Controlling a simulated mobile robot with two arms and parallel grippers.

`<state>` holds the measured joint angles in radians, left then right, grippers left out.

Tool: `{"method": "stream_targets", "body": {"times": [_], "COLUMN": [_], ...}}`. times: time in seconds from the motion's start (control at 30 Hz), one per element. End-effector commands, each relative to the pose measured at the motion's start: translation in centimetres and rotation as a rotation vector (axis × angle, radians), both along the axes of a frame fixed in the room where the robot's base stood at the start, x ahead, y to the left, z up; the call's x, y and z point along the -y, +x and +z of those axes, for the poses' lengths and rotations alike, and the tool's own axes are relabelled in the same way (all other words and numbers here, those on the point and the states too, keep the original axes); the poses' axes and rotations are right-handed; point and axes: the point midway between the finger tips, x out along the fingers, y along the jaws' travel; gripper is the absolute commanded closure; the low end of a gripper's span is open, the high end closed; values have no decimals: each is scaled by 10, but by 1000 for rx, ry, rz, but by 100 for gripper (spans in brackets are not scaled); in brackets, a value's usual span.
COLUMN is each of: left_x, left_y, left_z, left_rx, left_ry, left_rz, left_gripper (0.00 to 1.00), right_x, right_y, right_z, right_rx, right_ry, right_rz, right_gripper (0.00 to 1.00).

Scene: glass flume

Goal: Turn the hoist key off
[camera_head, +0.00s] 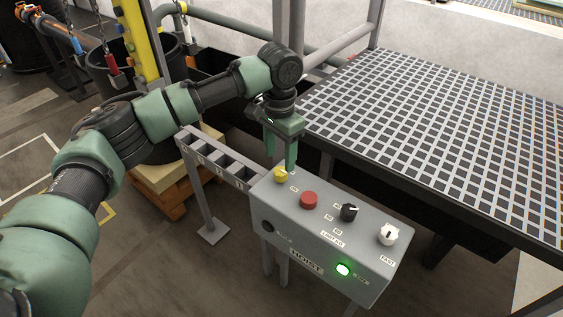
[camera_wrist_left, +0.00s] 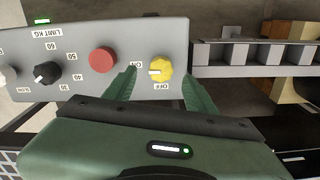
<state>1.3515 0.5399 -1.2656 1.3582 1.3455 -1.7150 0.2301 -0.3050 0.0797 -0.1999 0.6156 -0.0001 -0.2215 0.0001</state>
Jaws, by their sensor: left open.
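The hoist key is a yellow knob (camera_head: 281,174) at the left end of the top of the grey control box (camera_head: 322,222). In the left wrist view the yellow knob (camera_wrist_left: 160,68) has a pale mark on its left side, toward the ON label; the OFF label (camera_wrist_left: 161,86) is below it. My left gripper (camera_head: 281,164) is open over the knob, pointing down. In the wrist view its fingertips (camera_wrist_left: 159,78) are on either side of the knob, with gaps visible. I cannot tell how high they are above the panel. My right gripper is not in view.
A red button (camera_head: 309,200), a black dial (camera_head: 349,212) and a white dial (camera_head: 388,234) share the panel. A green lamp (camera_head: 343,269) glows on the front. A slotted grey rack (camera_head: 216,160) adjoins the box. A grid-topped table (camera_head: 440,130) stands behind.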

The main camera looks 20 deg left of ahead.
Motion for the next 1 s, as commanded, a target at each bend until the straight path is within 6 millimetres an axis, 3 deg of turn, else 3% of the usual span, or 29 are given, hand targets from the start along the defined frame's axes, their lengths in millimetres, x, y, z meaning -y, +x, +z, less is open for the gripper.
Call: {"method": "stream_targets", "body": {"times": [0.07,0.17,0.43,0.6,0.63,0.8,0.83,1.0], "left_x": [0,0,0,0,0,0,0,0], "left_y": [-1,0,0,0,0,0,0,0], "left_z": [-14,-28,-44,-44,-44,-44,-44,-43], "left_rx": [-3,-2,1,1,1,1,1,1], "left_ry": [2,1,1,0,0,0,0,0], "left_rz": [0,-1,-2,-2,-2,-2,-2,-7], "left_gripper": [44,44,44,44,47,94,100,100], "right_x": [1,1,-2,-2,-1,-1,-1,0], "right_y": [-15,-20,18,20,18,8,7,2], "right_z": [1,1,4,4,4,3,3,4], "right_rx": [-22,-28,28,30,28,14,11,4], "right_ry": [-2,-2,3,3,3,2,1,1], "right_rz": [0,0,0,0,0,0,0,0], "right_gripper": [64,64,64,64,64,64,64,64]}}
